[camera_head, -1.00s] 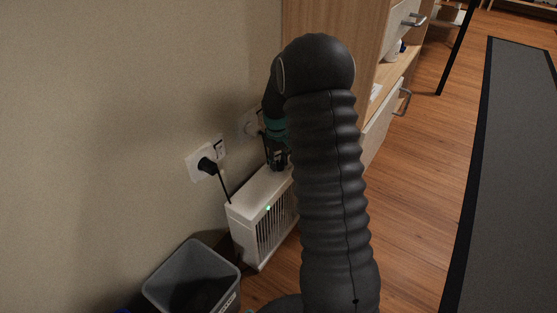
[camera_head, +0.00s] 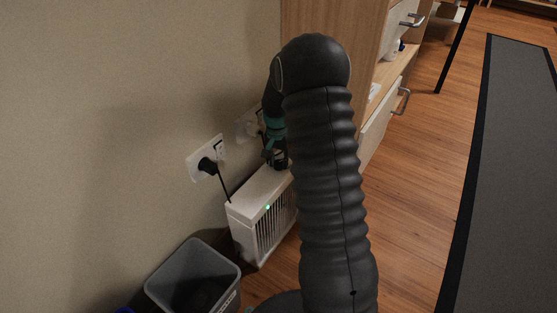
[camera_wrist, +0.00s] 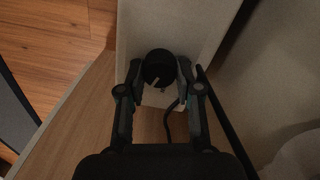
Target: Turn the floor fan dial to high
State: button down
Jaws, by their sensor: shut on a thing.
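The floor fan (camera_head: 262,222) is a white box with a dark slatted front and a small green light. It stands on the floor against the wall. Its top (camera_wrist: 165,25) shows in the wrist view, with a round black dial (camera_wrist: 158,68) bearing a pale pointer line. The pointer slants toward the lower left of that view. My gripper (camera_wrist: 157,72) has a finger on each side of the dial and is shut on it. In the head view my gripper (camera_head: 278,160) is above the fan's far end, and my arm hides part of the fan and the dial.
A wall socket with a black plug (camera_head: 207,166) and cord is left of the fan. A grey bin (camera_head: 195,275) stands in front of it. A wooden cabinet (camera_head: 325,50) with drawers is close behind. Open wooden floor (camera_head: 420,180) lies to the right.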

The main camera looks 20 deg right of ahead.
aim_at(278, 161)
jog(key=m, duration=0.6)
jog(key=shift+s, duration=0.15)
jog(key=shift+m, duration=0.3)
jog(key=c, duration=0.8)
grip_release()
jog(key=shift+d+r, duration=0.1)
jog(key=shift+r, duration=0.35)
jog(key=r, duration=1.1)
jog(key=shift+w, duration=0.3)
